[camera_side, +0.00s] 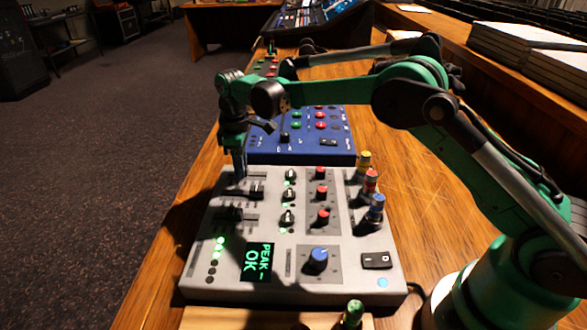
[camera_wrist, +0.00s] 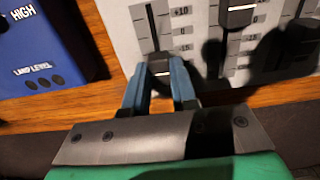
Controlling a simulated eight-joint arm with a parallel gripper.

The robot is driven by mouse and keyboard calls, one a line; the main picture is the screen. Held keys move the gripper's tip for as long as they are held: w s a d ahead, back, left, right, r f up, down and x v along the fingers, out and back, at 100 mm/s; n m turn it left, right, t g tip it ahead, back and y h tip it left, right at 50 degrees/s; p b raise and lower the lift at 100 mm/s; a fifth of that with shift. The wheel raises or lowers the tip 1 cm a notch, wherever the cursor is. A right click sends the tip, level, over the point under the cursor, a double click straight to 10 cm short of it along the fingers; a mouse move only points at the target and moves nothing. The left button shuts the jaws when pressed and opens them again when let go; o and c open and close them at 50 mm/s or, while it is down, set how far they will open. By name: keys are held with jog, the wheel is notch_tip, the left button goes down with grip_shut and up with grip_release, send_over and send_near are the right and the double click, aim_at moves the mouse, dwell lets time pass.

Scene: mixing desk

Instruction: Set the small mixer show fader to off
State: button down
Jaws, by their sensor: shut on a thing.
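The small mixer is a light grey desk (camera_side: 225,262) in the side view. Its corner with the fader scales shows in the wrist view (camera_wrist: 200,30). My gripper (camera_side: 240,177) reaches down to the fader nearest the mixer's far left corner. In the wrist view my gripper (camera_wrist: 162,80) has its blue fingers closed around that fader's dark cap (camera_wrist: 159,68). The cap sits low in its slot (camera_wrist: 150,28), near the mixer's edge. I cannot read which fader is the show fader.
Two other fader caps stand beside it, one higher up (camera_wrist: 238,14) and one lower (camera_wrist: 300,33). A blue mixer (camera_side: 300,146) stands behind the grey one. Knobs (camera_side: 322,192) and a lit display reading PEAK – OK (camera_side: 257,262) are on the grey mixer.

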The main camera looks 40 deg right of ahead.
aim_at(231, 175)
jog(key=shift+w+a, duration=0.85)
jog(key=shift+w, duration=0.05)
jog(key=c, duration=0.7)
grip_release()
jog(key=shift+r, duration=2.8)
